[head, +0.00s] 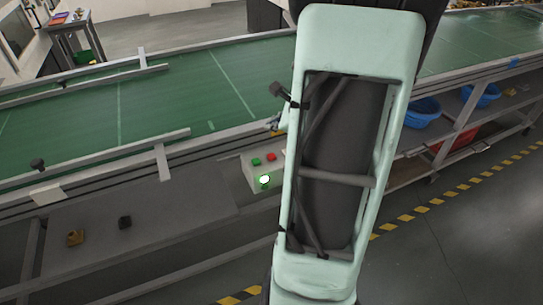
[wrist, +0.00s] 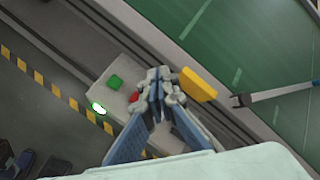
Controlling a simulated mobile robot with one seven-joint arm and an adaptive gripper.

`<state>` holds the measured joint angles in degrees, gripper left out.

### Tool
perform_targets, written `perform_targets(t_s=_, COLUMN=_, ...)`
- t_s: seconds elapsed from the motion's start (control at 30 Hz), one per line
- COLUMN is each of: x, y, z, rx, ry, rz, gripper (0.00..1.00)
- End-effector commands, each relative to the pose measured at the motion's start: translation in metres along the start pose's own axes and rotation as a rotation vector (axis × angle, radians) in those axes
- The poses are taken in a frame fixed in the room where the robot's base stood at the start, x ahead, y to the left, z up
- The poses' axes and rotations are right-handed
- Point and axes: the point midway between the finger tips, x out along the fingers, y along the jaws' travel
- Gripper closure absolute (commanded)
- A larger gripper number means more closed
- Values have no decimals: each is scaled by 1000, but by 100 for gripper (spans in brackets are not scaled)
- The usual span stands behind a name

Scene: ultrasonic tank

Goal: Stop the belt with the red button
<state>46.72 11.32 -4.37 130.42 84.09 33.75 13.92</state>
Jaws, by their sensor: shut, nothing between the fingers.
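The red button (head: 271,156) sits on a pale control box (head: 250,175) at the belt's near edge. In the wrist view the red button (wrist: 133,97) shows just left of my gripper (wrist: 157,88), partly covered by it. My gripper is shut and empty, with its fingertips over the box; whether they touch it I cannot tell. A green button (wrist: 116,82) is beside the red one, and a lamp (wrist: 98,108) on the box glows white-green. The green belt (head: 190,95) runs along behind the box. In the head view my arm hides the gripper and the box's right part.
A yellow piece (wrist: 198,85) lies beside the fingertips at the belt's edge rail. Blue bins (head: 421,112) stand on a shelf under the belt at right. Yellow-black tape (head: 450,193) marks the open floor.

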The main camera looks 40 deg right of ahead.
Motion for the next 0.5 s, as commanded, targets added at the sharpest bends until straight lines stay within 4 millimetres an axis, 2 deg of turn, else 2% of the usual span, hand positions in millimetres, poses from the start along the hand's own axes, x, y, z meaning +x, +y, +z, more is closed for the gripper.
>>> perform_targets(t_s=0.5, x=47, y=35, z=-35, rx=1, ry=0, rz=1, gripper=100)
